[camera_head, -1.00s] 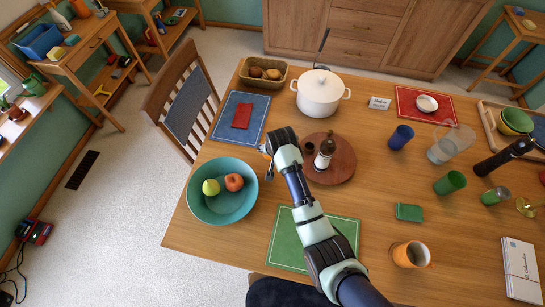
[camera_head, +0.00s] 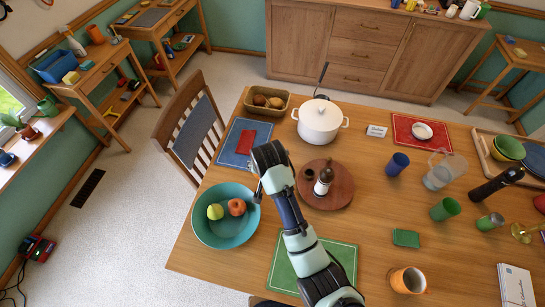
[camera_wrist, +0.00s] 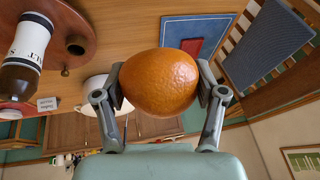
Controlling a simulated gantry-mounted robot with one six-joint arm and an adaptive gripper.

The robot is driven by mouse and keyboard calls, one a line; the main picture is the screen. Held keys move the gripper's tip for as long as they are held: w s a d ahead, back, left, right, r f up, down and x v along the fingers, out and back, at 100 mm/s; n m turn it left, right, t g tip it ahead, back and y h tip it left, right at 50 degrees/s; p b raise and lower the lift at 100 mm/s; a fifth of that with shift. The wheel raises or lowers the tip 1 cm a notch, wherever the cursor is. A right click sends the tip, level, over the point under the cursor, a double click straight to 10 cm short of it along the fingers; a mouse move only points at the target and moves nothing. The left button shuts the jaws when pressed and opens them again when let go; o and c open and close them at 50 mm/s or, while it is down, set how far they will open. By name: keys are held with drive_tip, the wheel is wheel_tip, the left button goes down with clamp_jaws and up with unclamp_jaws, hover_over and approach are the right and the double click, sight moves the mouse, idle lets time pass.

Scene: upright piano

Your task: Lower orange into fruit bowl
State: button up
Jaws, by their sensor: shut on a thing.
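My gripper (camera_wrist: 158,86) is shut on an orange (camera_wrist: 160,72), which sits between its two fingers in the wrist view. In the head view my gripper (camera_head: 259,192) is at the upper right rim of the teal fruit bowl (camera_head: 216,240). The orange is hidden behind my arm there. The bowl stands at the table's left edge and holds a green apple (camera_head: 215,211) and a red-orange fruit (camera_head: 237,207). Much of the bowl's inside is bare.
A blue placemat with a red napkin (camera_head: 246,141) lies behind the bowl. A round wooden board (camera_head: 341,190) with a mill (camera_head: 323,181) is right of my arm. A white pot (camera_head: 319,122) stands further back. A chair (camera_head: 192,127) is at the left.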

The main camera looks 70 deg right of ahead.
drive_tip(key=w+a+f, duration=0.3)
drive_tip(key=a+f, duration=0.2)
drive_tip(key=a, duration=0.3)
drive_tip(key=w+a+f, duration=0.3)
drive_tip(key=a+f, duration=0.1)
drive_tip(key=a, duration=0.5)
drive_tip(key=shift+a+f, duration=0.15)
drive_tip(key=shift+f, duration=0.2)
drive_tip(key=shift+w+p, duration=0.15)
drive_tip(key=shift+p, duration=0.15)
drive_tip(key=shift+w+d, duration=0.15)
drive_tip(key=shift+d, duration=0.15)
drive_tip(key=shift+f, duration=0.1)
drive_tip(key=b, duration=0.3)
hover_over(231, 225)
drive_tip(key=a, duration=0.1)
drive_tip(key=shift+s+a+f, duration=0.1)
drive_tip(key=shift+s+f, duration=0.1)
drive_tip(key=shift+f, duration=1)
drive_tip(key=shift+s+a+f, duration=0.1)
drive_tip(key=shift+s+f, duration=0.05)
drive_tip(key=shift+f, duration=1)
drive_tip(key=shift+f+b, duration=1.9)
drive_tip(key=shift+f, duration=0.65)
drive_tip(key=o, duration=1.3)
